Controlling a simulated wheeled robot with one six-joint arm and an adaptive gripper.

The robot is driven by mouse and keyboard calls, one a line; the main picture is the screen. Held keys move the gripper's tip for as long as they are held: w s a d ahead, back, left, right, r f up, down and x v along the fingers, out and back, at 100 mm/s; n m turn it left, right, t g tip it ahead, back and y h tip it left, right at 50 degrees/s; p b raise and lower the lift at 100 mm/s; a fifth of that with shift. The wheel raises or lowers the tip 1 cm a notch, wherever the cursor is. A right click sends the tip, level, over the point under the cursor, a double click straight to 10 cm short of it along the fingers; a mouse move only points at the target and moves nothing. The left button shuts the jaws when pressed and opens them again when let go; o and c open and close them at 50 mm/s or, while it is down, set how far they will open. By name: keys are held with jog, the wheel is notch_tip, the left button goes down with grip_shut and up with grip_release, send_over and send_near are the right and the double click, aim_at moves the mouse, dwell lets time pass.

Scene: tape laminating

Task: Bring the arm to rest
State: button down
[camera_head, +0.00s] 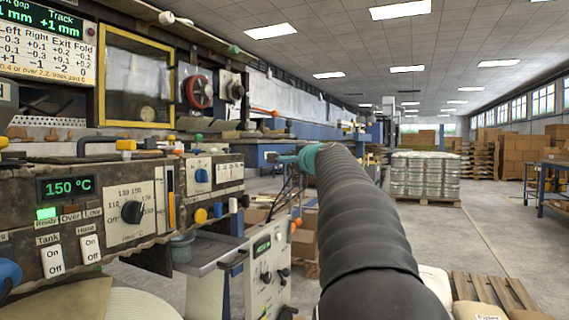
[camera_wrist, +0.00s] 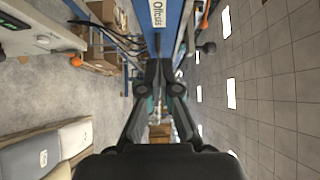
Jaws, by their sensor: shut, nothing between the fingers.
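My arm (camera_head: 362,235), in a ribbed black sleeve, reaches forward and slightly left from the lower right of the head view. It ends in a teal part near the middle of the picture, beside the machine line. My gripper (camera_wrist: 160,66) shows in the wrist view with its two fingertips together and nothing between them. It is held in the air, apart from the surfaces around it. The fingers are too small in the head view to make out in detail.
A control panel (camera_head: 85,215) reading 150 °C fills the left. A white control cabinet (camera_head: 268,272) stands below the arm's end. A wrapped pallet load (camera_head: 425,176) stands beyond on the open floor (camera_head: 450,235). In the wrist view, a blue beam (camera_wrist: 172,28) lies close ahead of the fingertips.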

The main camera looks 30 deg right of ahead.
jog(key=v, duration=0.4)
jog(key=shift+b, duration=0.3)
notch_tip(320, 180, down, 14)
jog(key=a+n+g+y, duration=0.2)
jog(key=n+g, duration=0.2)
jog(key=n, duration=0.1)
jog(key=s+a+f+n+g+y, duration=0.2)
jog(key=s+a+f+n+g, duration=0.25)
jog(key=s+a+f, duration=0.45)
jog(key=s+a+f+n+g+p, duration=0.1)
jog(key=s+a+f+n, duration=0.4)
jog(key=s+a, duration=0.5)
jog(key=s+a+f+n+g+p, duration=0.2)
jog(key=s+a+f+n, duration=0.4)
jog(key=s+a+f, duration=0.3)
jog(key=s+a+p, duration=0.1)
jog(key=s+a, duration=0.1)
jog(key=s, duration=0.1)
jog(key=shift+a+f, duration=0.2)
jog(key=shift+a, duration=0.05)
